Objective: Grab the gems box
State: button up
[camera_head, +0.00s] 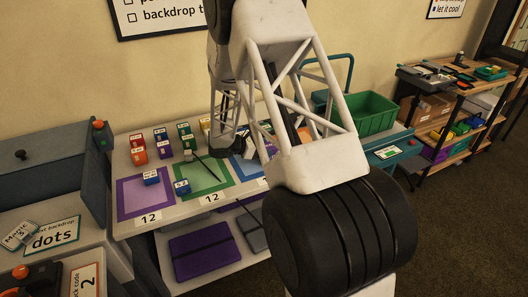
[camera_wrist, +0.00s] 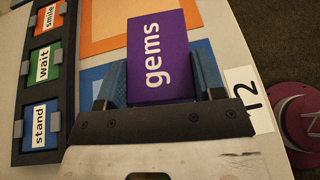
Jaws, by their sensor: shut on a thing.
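The gems box (camera_wrist: 158,50) is purple with white lettering and shows in the wrist view between the two blue fingers of my gripper (camera_wrist: 160,78). The fingers are shut on its sides. A blue square (camera_wrist: 90,78) on the table lies behind it; I cannot tell whether the box touches the table. In the head view my own arm covers most of the gripper area, and I cannot make out the gems box there.
In the wrist view, a dark rack (camera_wrist: 40,95) with smile, wait and stand cards lies left, and an orange square (camera_wrist: 110,25) lies beyond. In the head view, several small boxes stand on the table by purple (camera_head: 146,195) and green (camera_head: 205,175) squares. A green bin (camera_head: 365,112) stands right.

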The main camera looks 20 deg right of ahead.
notch_tip(320, 180, up, 2)
jog(key=shift+r, duration=0.1)
jog(key=s+a, duration=0.2)
jog(key=s, duration=0.5)
jog(key=s+a+r, duration=0.1)
jog(key=s+a, duration=0.1)
jog(key=s, duration=0.6)
jog(key=shift+s+r, duration=0.25)
